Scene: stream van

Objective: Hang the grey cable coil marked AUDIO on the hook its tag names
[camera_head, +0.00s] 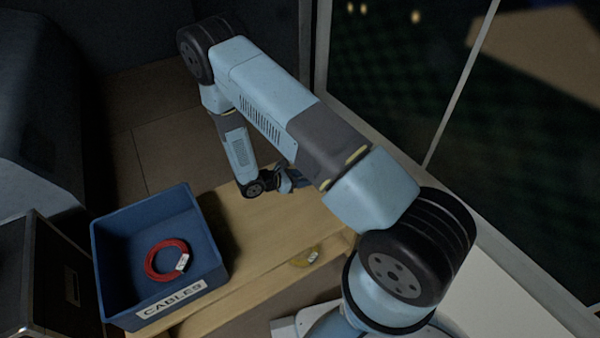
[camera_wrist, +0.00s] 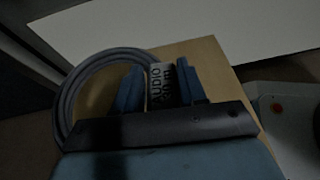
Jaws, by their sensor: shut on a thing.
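The grey cable coil (camera_wrist: 68,98) shows in the wrist view as a loop that reaches out to the left of my gripper (camera_wrist: 159,82). Its pale tag (camera_wrist: 162,84) sits between the two blue fingers and reads AUDIO; a second line is too dark to read surely. My gripper is shut on the coil at the tag. In the head view my gripper (camera_head: 286,183) is over the far end of the wooden bench (camera_head: 262,225). My arm hides most of that area, and I cannot make out the coil there. No hook can be made out in either view.
A blue bin (camera_head: 212,262) labelled CABLES stands at the bench's left, with a red coil (camera_head: 150,262) inside. A dark case (camera_head: 45,285) stands left of the bin. A window is at the right.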

